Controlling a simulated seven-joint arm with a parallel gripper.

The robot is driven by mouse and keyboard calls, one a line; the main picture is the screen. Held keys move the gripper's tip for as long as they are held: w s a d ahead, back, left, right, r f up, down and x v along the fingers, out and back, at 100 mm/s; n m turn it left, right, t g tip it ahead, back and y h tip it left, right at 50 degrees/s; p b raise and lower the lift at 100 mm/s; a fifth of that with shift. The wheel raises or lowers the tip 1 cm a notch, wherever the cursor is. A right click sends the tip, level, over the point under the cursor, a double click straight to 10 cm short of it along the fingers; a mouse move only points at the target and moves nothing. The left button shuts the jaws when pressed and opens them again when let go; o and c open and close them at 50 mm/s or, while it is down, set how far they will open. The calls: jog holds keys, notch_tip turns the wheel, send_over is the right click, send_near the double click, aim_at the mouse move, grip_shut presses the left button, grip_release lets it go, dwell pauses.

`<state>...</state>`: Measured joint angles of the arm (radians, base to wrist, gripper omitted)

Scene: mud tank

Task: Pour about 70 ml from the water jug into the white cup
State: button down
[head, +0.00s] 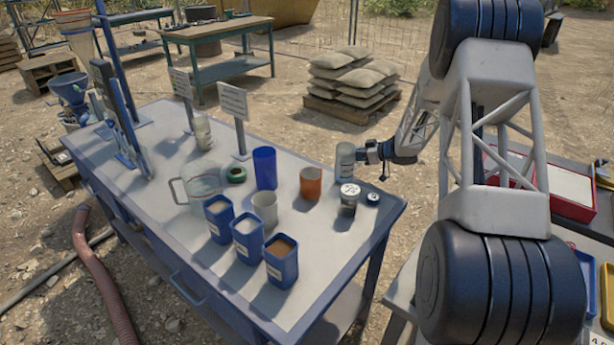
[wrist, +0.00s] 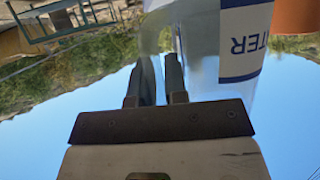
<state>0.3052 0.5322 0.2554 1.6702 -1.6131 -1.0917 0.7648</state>
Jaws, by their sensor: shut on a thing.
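My gripper (head: 366,153) is shut on a clear container, the water jug (head: 345,160), near the table's far right corner. The jug looks roughly upright in the head view; I cannot tell whether its base touches the table. In the wrist view my gripper's fingers (wrist: 160,82) are against the jug (wrist: 205,45), whose blue-bordered label shows "TER" upside down. Its water level is not clear. The white cup (head: 265,207) stands upright on the table, left of the jug and apart from it. Its inside is mostly hidden.
A lidded jar (head: 348,197) is just in front of the jug. Several blue bins (head: 247,240) and a clear handled pitcher (head: 200,188) stand near the white cup.

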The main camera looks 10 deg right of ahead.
jog(key=shift+r, duration=0.15)
notch_tip(320, 180, up, 20)
jog(key=s+a+n+g+y, duration=0.2)
jog(key=a+n+g, duration=0.75)
jog(key=a, duration=1.75)
jog(key=shift+m+g, duration=0.25)
jog(key=shift+g, duration=0.1)
jog(key=shift+s+f, duration=0.1)
jog(key=shift+f, duration=2.55)
jog(key=shift+a+r, duration=0.1)
jog(key=s+a+r+n+t+h, duration=0.3)
jog(key=s+n+t+h, duration=0.1)
jog(key=s+n+t, duration=0.2)
jog(key=shift+s+t+h, duration=0.4)
jog(key=shift+s+t, duration=0.2)
jog(key=shift+t, duration=0.3)
